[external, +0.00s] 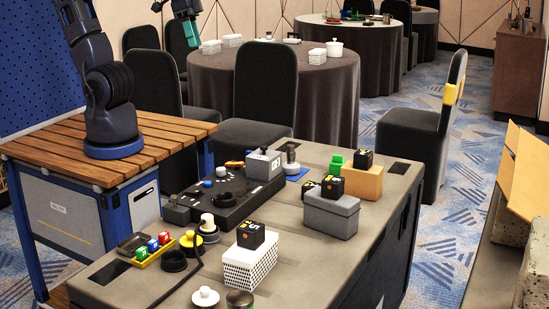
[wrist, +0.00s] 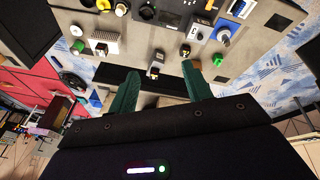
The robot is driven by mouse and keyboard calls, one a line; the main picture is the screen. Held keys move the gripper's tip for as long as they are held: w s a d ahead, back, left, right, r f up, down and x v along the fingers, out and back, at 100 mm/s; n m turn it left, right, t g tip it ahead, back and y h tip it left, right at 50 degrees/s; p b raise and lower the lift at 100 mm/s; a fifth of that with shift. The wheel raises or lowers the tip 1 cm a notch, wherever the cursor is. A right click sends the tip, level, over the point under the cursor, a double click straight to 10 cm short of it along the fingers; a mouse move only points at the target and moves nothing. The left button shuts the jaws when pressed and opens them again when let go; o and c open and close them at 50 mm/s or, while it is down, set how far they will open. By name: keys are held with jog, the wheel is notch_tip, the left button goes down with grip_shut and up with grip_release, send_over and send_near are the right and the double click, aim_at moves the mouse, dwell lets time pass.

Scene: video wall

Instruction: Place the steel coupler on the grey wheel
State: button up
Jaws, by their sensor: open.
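My gripper (external: 191,38) is high up at the top of the external view, well away from the tabletop things. In the wrist view its two green fingers (wrist: 160,88) are apart with nothing held between them. A short dark metallic cylinder (external: 239,299) at the table's front edge may be the steel coupler; another silver-topped piece (external: 291,158) stands on a blue base at the back. I cannot tell which is the coupler. A low dark round piece (external: 173,261) beside the yellow tray may be the grey wheel, but its colour is hard to tell.
A black control box (external: 228,198) with knobs fills the table's middle left. A white perforated box (external: 250,264) bears a black cube. A grey box (external: 331,215) and an orange box (external: 362,182) bear cubes. A yellow tray (external: 146,262) holds coloured cubes. The table's right front is clear.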

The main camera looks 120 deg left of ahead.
jog(key=s+d+r+m, duration=0.1)
jog(key=s+d+m, duration=0.2)
jog(key=s+m, duration=0.2)
jog(key=shift+s+d+r+t, duration=0.25)
jog(key=shift+s+d+t, duration=0.15)
jog(key=shift+s, duration=0.8)
